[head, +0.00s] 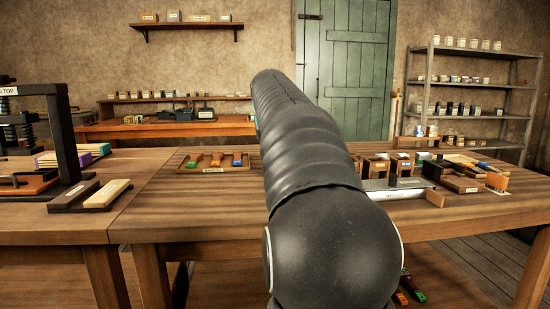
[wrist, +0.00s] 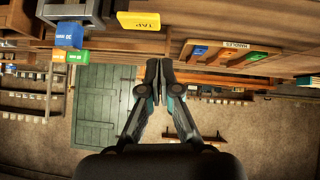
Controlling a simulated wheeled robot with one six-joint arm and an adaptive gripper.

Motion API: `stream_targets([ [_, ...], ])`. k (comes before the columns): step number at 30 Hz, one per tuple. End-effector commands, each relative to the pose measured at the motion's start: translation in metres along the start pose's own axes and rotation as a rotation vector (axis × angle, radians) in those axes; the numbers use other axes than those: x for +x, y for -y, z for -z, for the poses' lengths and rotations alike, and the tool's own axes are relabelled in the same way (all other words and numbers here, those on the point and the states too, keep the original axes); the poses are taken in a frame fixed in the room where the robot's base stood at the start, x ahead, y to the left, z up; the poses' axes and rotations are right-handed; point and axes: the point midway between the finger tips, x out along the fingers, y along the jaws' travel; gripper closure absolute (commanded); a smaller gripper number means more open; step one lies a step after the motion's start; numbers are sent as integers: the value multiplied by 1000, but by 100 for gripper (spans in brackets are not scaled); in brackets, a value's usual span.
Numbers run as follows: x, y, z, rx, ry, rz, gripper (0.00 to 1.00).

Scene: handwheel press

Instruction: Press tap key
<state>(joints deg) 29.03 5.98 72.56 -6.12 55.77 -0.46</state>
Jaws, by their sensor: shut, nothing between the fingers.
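The yellow key labelled TAP (wrist: 139,20) shows at the top of the wrist view, which is upside down. It sits at the edge of the wooden table. My gripper (wrist: 158,66) is shut and empty in the middle of the wrist view. Its fingertips are just below and right of the TAP key in the picture, apart from it as far as I can tell. In the head view my arm covers the middle of the table, and neither the TAP key nor my gripper can be made out.
A blue key (wrist: 69,35) on a grey block stands left of the TAP key, with small green and orange blocks nearby. A labelled tray of coloured handles (wrist: 235,54) lies to the right. A black press (head: 62,135) stands at the far left. Wooden blocks crowd the table's right side.

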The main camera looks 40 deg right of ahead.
Motion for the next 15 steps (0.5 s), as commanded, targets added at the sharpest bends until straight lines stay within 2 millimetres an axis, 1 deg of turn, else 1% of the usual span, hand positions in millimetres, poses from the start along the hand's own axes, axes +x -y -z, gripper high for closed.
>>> stream_targets([
  [1, -11, 2, 1, 0, -3, 1, 100],
  [3, -25, 3, 1, 0, -5, 0, 100],
  [7, -46, 5, 1, 1, -4, -1, 100],
  [10, -57, 6, 1, 0, -4, -1, 100],
  [15, -66, 8, 1, 1, -3, -1, 100],
])
